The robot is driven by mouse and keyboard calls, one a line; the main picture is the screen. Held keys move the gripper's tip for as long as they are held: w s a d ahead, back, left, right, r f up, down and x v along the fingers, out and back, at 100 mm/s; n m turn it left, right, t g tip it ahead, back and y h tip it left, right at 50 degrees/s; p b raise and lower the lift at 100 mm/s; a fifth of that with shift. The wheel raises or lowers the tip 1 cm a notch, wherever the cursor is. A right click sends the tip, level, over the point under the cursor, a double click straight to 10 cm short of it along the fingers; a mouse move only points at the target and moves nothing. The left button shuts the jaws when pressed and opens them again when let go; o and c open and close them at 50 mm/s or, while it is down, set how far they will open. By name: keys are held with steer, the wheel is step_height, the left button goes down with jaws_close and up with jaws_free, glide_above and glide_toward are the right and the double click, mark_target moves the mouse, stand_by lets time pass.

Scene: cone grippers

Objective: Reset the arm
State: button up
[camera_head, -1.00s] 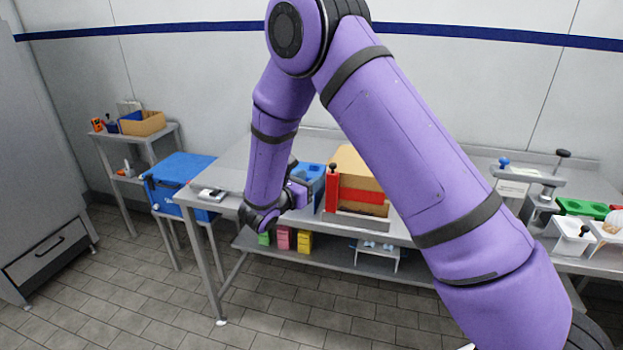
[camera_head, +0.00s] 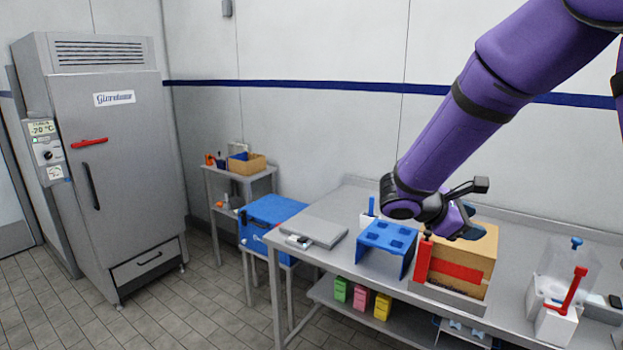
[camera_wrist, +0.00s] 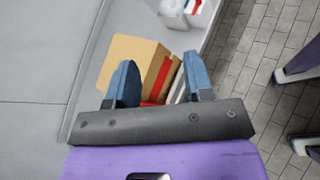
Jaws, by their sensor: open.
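My purple arm (camera_head: 465,120) comes in from the upper right in the head view. My gripper (camera_head: 462,228) is above the table, close to the cardboard box with the red band. In the wrist view my gripper (camera_wrist: 162,85) has its two blue fingers spread apart with nothing held between them. The cardboard box (camera_head: 480,250) stands on the table beyond the fingers, and it also shows in the wrist view (camera_wrist: 132,55).
The steel table (camera_head: 345,275) carries a blue rack (camera_head: 388,238), a grey flat device (camera_head: 314,231) and a white holder with a red handle (camera_head: 562,315). A blue cooler (camera_head: 270,218) and a tall freezer (camera_head: 125,180) stand left. The floor in front is clear.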

steer(key=s+r+m+t+y, duration=0.1)
steer(key=s+r+m+y, duration=0.2)
steer(key=s, duration=0.5)
steer(key=s+a+r+m+t+y, duration=0.1)
steer(key=s+r+m+y, duration=0.3)
steer(key=s, duration=0.5)
steer(key=s+a+r+m+t+y, duration=0.1)
steer(key=s+r+m+y, duration=0.3)
steer(key=s, duration=0.5)
steer(key=m+y, duration=0.2)
steer(key=m, duration=0.1)
steer(key=shift+m+t, duration=0.3)
